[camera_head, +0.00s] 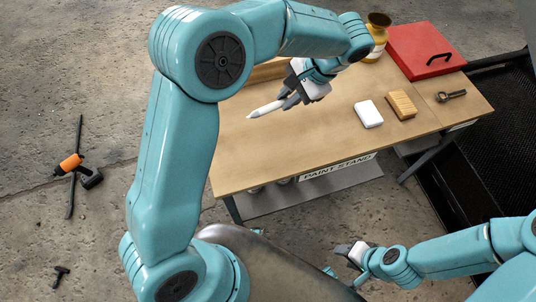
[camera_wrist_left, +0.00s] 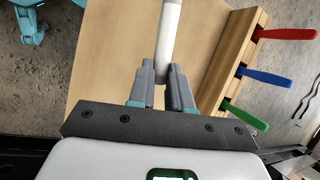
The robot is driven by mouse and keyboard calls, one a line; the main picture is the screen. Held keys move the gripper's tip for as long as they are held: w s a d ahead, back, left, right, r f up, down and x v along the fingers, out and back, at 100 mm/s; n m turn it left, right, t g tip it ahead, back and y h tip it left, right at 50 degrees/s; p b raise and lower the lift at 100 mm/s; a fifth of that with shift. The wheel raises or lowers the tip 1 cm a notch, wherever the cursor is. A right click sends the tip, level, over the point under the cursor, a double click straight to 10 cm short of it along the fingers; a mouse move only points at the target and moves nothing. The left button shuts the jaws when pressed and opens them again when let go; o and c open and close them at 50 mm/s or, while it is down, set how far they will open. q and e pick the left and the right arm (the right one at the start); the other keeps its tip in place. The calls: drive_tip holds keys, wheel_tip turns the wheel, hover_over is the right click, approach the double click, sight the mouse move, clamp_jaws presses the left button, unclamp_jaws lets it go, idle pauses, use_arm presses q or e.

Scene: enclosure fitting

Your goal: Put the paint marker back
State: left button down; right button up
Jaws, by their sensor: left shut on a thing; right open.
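The paint marker (camera_head: 266,108) is a slim white stick with a pointed end. My left gripper (camera_head: 288,101) is shut on it and holds it over the left part of the wooden table, the tip pointing left in the head view. In the left wrist view the marker (camera_wrist_left: 168,38) stands out from between the fingers of the left gripper (camera_wrist_left: 168,72). A wooden block (camera_wrist_left: 228,50) with red, blue and green handles lies beside it there; my arm partly hides the block (camera_head: 266,72) in the head view. My right gripper (camera_head: 347,250) is open and empty, in front of the table.
The table (camera_head: 310,150) bears a white box (camera_head: 369,113), a tan ridged block (camera_head: 401,105), a dark-headed tool (camera_head: 452,96), a red case (camera_head: 425,52) and a yellow jar (camera_head: 376,42). Its front left is clear. An orange drill (camera_head: 70,164) lies on the floor.

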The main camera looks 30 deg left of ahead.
use_arm(q)
drive_tip(key=shift+s+r+m+t+b, duration=0.15)
drive_tip(key=shift+r+m+t+b, duration=0.15)
drive_tip(key=shift+r+m+b, duration=0.6)
drive_tip(key=shift+a+r+b, duration=0.1)
drive_tip(key=shift+r+b, duration=0.05)
drive_tip(key=shift+b, duration=0.2)
drive_tip(key=b, duration=0.2)
hover_over(278, 141)
drive_tip(key=d, duration=0.2)
drive_tip(key=f, duration=1.4)
drive_tip(key=shift+w, duration=0.2)
wheel_tip(278, 141, down, 5)
use_arm(e)
wheel_tip(278, 141, down, 7)
drive_tip(key=shift+a+r, duration=0.2)
use_arm(q)
drive_tip(key=shift+a, duration=0.1)
